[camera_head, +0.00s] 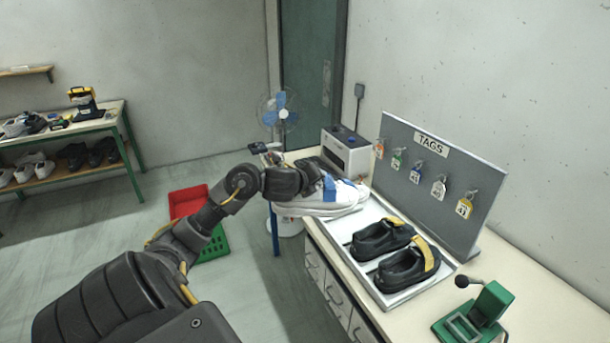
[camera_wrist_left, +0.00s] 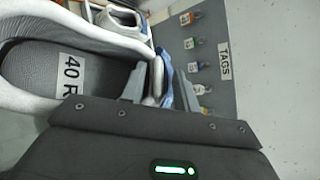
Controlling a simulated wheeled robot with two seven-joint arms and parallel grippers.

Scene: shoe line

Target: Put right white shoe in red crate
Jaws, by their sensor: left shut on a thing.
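My left gripper (camera_head: 312,178) is shut on the right white shoe (camera_head: 305,209), which has blue parts. In the left wrist view the gripper's fingers (camera_wrist_left: 160,88) close on the shoe's side wall. The insole of this shoe (camera_wrist_left: 25,75) bears a label reading 40 R. A second white shoe (camera_head: 357,188) is just behind it and partly hidden; it also shows in the left wrist view (camera_wrist_left: 122,20). The red crate (camera_head: 188,196) is on the floor to the left of the bench, partly covered by my arm. My right gripper is not in view.
A green crate (camera_head: 216,243) is beside the red one. A pale tray (camera_head: 413,292) on the bench holds two black shoes (camera_head: 382,238) with yellow. A TAGS board (camera_head: 440,180), a grey box (camera_head: 346,150) and a fan (camera_head: 279,112) stand nearby.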

